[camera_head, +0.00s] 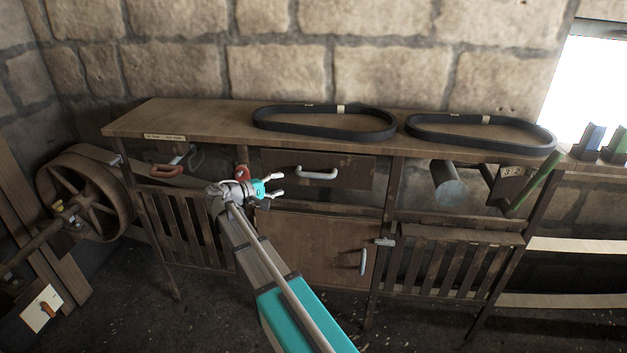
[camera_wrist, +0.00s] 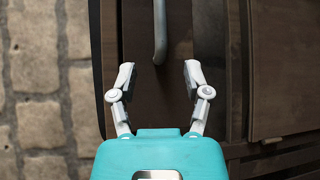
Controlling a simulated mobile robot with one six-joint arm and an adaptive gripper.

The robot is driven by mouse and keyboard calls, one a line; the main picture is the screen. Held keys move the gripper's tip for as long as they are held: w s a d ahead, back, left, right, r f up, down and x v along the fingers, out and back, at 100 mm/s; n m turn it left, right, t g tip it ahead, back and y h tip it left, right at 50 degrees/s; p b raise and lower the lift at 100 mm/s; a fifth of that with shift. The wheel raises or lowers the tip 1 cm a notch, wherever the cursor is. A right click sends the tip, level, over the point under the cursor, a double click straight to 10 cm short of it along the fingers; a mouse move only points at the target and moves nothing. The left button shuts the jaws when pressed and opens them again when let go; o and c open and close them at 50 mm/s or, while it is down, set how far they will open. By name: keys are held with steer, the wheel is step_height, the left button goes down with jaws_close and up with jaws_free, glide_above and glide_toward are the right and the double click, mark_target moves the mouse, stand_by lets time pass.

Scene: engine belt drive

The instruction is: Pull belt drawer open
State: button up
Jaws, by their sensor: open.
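The belt drawer (camera_head: 345,173) is a dark wooden drawer in the middle of the bench, just under its top. It carries a pale metal bar handle (camera_head: 317,174). My gripper (camera_head: 280,187) is open and empty, to the left of the handle and apart from it. In the wrist view the handle (camera_wrist: 160,32) lies ahead of my fingers (camera_wrist: 157,76), in line with the gap between them. The drawer front (camera_wrist: 182,40) shows behind the handle there. My arm hides part of the bench below and left of the drawer.
Two black belts (camera_head: 325,134) (camera_head: 480,145) lie on the bench top (camera_head: 215,117). A cupboard door (camera_head: 320,248) with its own handle (camera_head: 363,262) is below the drawer. A large wheel (camera_head: 87,195) stands at left. A grey cylinder (camera_head: 449,187) and a green lever (camera_head: 536,180) are at right.

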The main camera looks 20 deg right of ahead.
mark_target(311, 176)
steer(key=shift+d, duration=0.1)
steer(key=b+x, duration=0.2)
steer(key=x, duration=1.1)
steer(key=shift+d, duration=0.35)
jaws_close()
